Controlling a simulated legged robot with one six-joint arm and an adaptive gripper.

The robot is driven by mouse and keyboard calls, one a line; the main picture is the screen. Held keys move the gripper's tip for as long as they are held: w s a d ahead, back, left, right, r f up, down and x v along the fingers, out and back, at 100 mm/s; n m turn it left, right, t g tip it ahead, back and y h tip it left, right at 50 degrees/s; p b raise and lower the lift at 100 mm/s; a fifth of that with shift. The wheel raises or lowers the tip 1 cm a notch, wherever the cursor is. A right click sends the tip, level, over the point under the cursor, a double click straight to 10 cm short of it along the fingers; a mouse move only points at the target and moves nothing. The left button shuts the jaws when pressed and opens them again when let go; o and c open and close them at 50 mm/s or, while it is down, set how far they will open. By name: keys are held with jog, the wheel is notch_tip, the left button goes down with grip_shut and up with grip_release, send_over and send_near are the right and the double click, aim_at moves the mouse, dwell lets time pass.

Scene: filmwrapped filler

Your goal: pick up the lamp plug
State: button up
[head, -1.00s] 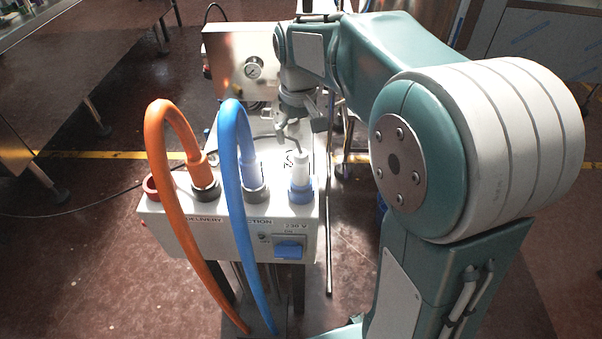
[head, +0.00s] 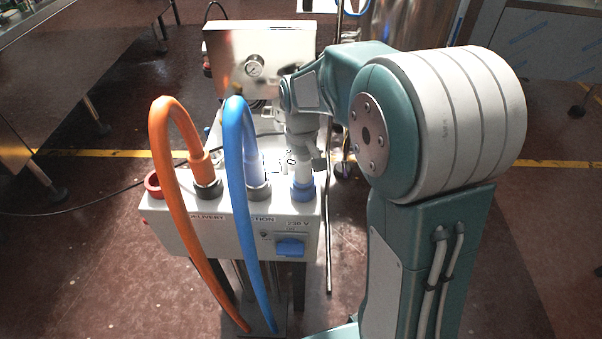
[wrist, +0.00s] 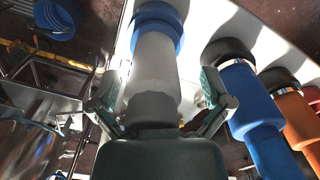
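The lamp plug (head: 302,174) is a pale cylinder standing upright in a blue socket collar (head: 302,192) at the right end of the white pump box. In the wrist view the plug (wrist: 155,60) runs down the middle from its blue collar (wrist: 157,18) toward my palm. My gripper (wrist: 158,90) is open, with one finger on each side of the plug's body and a small gap visible on each side. In the head view my gripper (head: 307,160) is right above and around the plug's top, partly hidden by my wrist.
A blue hose (head: 235,140) and an orange hose (head: 160,140) arch up from the sockets just left of the plug. A steel box with a gauge (head: 255,66) stands behind. A blue switch (head: 290,247) is on the box front. A thin upright rod stands to the right.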

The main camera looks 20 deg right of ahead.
jog(key=shift+d, duration=0.35)
grip_shut()
jog(key=shift+a, duration=0.15)
